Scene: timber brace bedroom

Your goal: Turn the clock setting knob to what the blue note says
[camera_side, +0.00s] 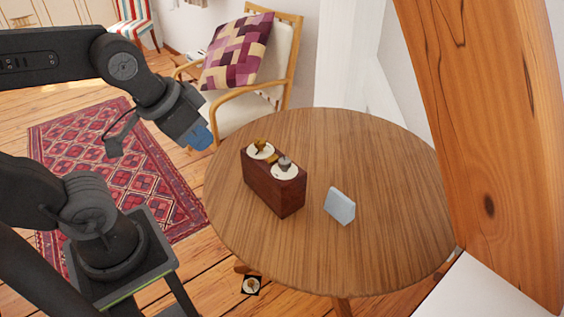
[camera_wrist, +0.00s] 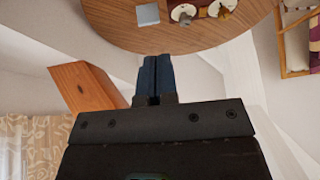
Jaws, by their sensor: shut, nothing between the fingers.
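A dark red-brown wooden box (camera_side: 273,186) stands on the round table. Its top carries two white dials: one with a brass knob (camera_side: 260,146), one with a grey knob (camera_side: 285,163). A small brass piece lies between them. In the wrist view the grey knob (camera_wrist: 185,17) and brass knob (camera_wrist: 223,12) show near the top edge. The pale blue note (camera_side: 339,206) stands on the table right of the box; it also shows in the wrist view (camera_wrist: 148,14). I cannot read any writing on it. My gripper (camera_side: 202,140) is shut and empty, above and left of the box, clear of it.
The round wooden table (camera_side: 380,180) has free room right of and behind the box. A thick timber brace (camera_side: 490,150) rises at the right. An armchair (camera_side: 245,80) with a patchwork cushion stands behind. A small dark square item (camera_side: 251,286) is on the floor.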

